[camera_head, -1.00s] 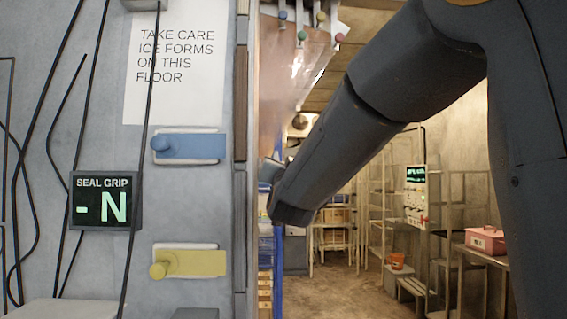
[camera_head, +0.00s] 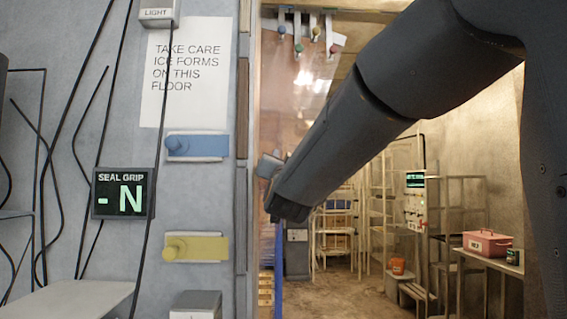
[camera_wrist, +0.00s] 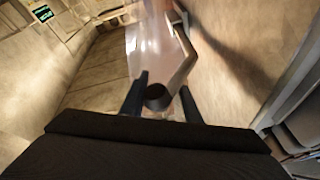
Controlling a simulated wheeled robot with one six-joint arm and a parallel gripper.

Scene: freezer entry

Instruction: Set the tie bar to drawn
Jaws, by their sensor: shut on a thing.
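In the wrist view the two dark fingers of my gripper (camera_wrist: 160,98) are shut on a dark round knob (camera_wrist: 156,97). A grey, bent bar (camera_wrist: 183,65) runs up from beside the knob; it looks like the tie bar, though no label shows. A translucent strip curtain (camera_wrist: 150,45) hangs just beyond it. In the head view my arm reaches into the doorway, with its end near the left jamb; the fingertips and the held knob cannot be made out there. The curtain (camera_head: 283,105) shows behind, below several coloured knobs (camera_head: 299,50).
On the left wall are a blue latch (camera_head: 205,146), a yellow latch (camera_head: 205,247) and a "SEAL GRIP" display (camera_head: 123,194) reading "- N". A grey ledge (camera_head: 75,300) juts out below.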

